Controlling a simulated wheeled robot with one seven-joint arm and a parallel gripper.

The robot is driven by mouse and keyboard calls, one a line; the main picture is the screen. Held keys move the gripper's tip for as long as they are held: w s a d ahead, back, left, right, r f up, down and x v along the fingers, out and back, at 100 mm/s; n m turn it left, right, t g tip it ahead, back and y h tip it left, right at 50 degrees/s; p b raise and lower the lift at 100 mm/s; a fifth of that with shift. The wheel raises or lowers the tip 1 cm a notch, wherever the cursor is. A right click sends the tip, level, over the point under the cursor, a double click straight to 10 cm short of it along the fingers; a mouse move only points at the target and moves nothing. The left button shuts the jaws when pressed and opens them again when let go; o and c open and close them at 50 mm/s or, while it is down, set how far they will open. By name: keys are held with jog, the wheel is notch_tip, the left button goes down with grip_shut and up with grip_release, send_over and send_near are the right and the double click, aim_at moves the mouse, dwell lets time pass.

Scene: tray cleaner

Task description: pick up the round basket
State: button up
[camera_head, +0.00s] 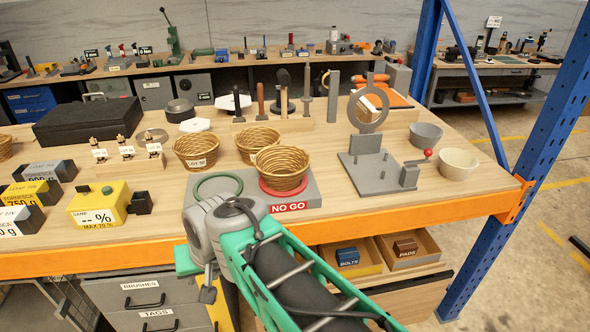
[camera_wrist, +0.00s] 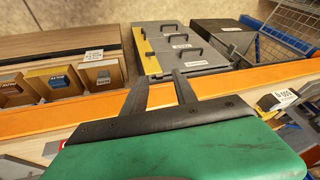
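Several round wicker baskets stand on the wooden bench. One basket (camera_head: 281,168) sits on the red ring of the grey "NO GO" plate (camera_head: 227,184). Another basket (camera_head: 257,142) stands just behind it, and one with a "LOT 50" label (camera_head: 196,151) is to their left. Part of one more basket (camera_head: 5,148) shows at the left edge. I cannot tell which the task means. In the wrist view my gripper (camera_wrist: 160,86) is open and empty, fingers apart by the orange bench edge, with drawers beyond. No basket shows there. The head view does not clearly show my fingers.
A green ring (camera_head: 219,186) lies beside the red one. A grey stand with a ring and red-knobbed crank (camera_head: 377,165) and two bowls (camera_head: 426,135) (camera_head: 459,163) are at right. A blue post (camera_head: 540,140) rises at the right end.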

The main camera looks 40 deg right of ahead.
jog(key=w+d+r+m+t+b, duration=0.1)
jog(key=w+d+m+t, duration=0.2)
jog(key=w+d+m, duration=0.5)
jog(key=m+t+h+b, duration=0.15)
jog(key=m+t, duration=0.45)
jog(key=m, duration=1.4)
send_near(259, 170)
jog(key=shift+h, duration=0.25)
jog(key=p+x, duration=0.2)
jog(key=x, duration=0.6)
jog(key=shift+d+f, duration=0.15)
jog(key=shift+c, duration=0.2)
grip_shut()
